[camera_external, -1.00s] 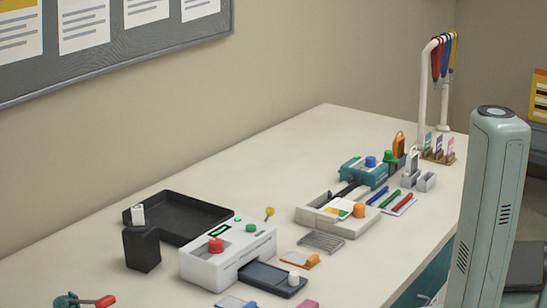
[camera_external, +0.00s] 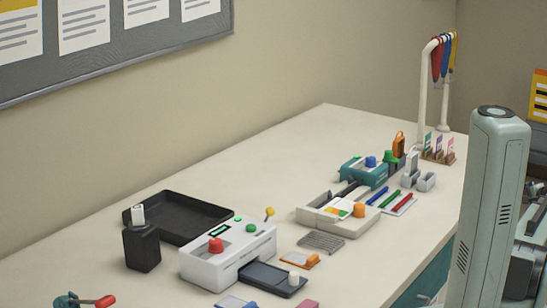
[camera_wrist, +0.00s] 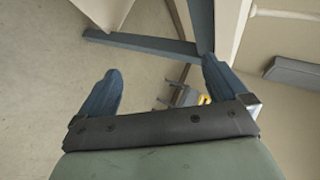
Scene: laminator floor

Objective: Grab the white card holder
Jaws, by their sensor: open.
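An upright white piece with a slot near its top (camera_external: 411,166), which looks like the white card holder, stands in a small grey stand at the far right part of the bench. A similar orange piece (camera_external: 399,145) stands just behind it. Another small white piece (camera_external: 138,214) sits on top of a black block at the left, and I cannot tell what it is. My gripper (camera_wrist: 160,84) is open and empty in the wrist view, its blue-grey fingers wide apart over the floor. No card holder shows in the wrist view. The external view does not show my fingers.
On the bench (camera_external: 310,140) stand a white machine with a red knob (camera_external: 228,255), a black tray (camera_external: 180,215), a beige tray device (camera_external: 337,215) and a teal device (camera_external: 364,172). A white rack with lanyards (camera_external: 424,95) rises at the far end. The back left of the bench is clear.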

